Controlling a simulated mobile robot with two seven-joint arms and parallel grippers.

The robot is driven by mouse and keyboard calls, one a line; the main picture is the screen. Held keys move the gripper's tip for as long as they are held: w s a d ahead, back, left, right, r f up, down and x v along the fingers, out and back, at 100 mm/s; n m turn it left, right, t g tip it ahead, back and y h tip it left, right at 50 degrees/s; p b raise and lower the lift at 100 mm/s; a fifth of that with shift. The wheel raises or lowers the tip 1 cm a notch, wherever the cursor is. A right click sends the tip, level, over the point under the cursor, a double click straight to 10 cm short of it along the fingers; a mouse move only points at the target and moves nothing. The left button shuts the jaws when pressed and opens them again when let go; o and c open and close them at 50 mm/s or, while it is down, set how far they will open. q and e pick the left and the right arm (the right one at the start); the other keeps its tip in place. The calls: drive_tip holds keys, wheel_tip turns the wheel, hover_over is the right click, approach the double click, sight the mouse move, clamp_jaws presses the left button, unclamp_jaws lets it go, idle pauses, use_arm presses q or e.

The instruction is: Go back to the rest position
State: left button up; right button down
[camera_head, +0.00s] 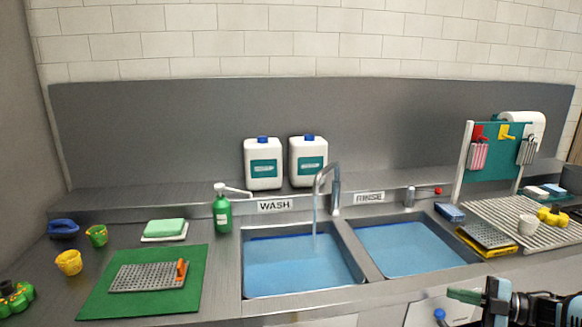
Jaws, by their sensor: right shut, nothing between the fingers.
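My right gripper (467,296) shows at the bottom right, in front of the counter's front edge and below the rinse basin. Its fingers point left and are shut, with nothing seen held. It is apart from the things on the counter. My left gripper is not in view.
Water-filled wash (300,268) and rinse (410,248) basins sit mid-counter under a running tap (328,180). A green mat (100,297) with a grey perforated tray (145,277) lies left.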

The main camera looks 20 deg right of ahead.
drive_tip(key=s+a+f+m+h, duration=0.2)
drive_tip(key=s+a+f+m, duration=0.25)
drive_tip(key=a+f, duration=0.65)
drive_tip(key=s+a+f+m+h, duration=0.2)
drive_tip(key=s+a+f+m, duration=0.25)
drive_tip(key=a+f, duration=0.65)
drive_tip(key=s+a+f+m+g+h, duration=0.1)
drive_tip(key=s+a+m+g+h, duration=0.1)
drive_tip(key=s+a+m, duration=0.2)
drive_tip(key=s+a+f+m+g+h, duration=0.1)
drive_tip(key=s+a+m, duration=0.3)
drive_tip(key=s+a, duration=0.4)
drive_tip(key=a+f+g, duration=0.1)
drive_tip(key=a, duration=0.4)
drive_tip(key=shift+f+m+g+h, duration=0.15)
drive_tip(key=shift+m+g+h, duration=0.15)
drive_tip(key=shift+g+h, duration=0.1)
